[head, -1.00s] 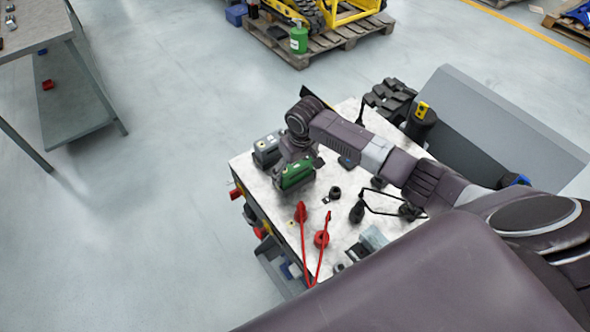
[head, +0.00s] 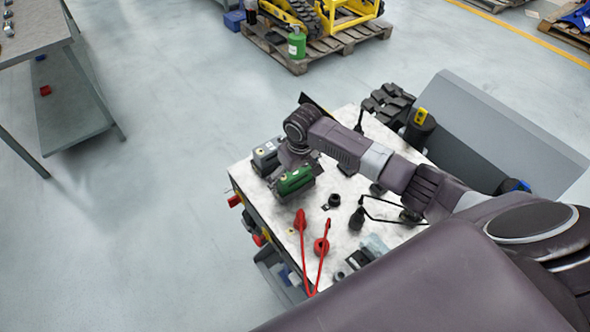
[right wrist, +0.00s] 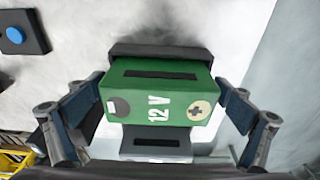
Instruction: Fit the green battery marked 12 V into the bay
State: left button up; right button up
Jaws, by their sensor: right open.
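The green battery (head: 296,181) is upright on the light worktop, near its left edge. In the right wrist view the battery (right wrist: 150,97) shows its "12 V" mark, a plus sign and a dark slot on top. My right gripper (right wrist: 162,103) is open, with one finger on each side of the battery and a small gap at each side. In the head view my right gripper (head: 292,163) is right over it. A dark block (right wrist: 155,51) borders the battery's far side; I cannot tell if it is the bay. My left gripper is out of view.
A grey battery-like block (head: 266,155) stands close beside the green one. Red leads (head: 303,250), a black knob (head: 334,200) and other dark parts lie on the worktop (head: 290,215). A blue button on a black box (right wrist: 15,35) shows at the wrist view's upper left.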

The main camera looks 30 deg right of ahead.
jog(key=r, duration=0.4)
jog(key=s+r+b, duration=0.1)
jog(key=r, duration=0.7)
jog(key=shift+s+d+r, duration=0.15)
jog(key=shift+s+r, duration=0.15)
jog(key=shift+s, duration=0.1)
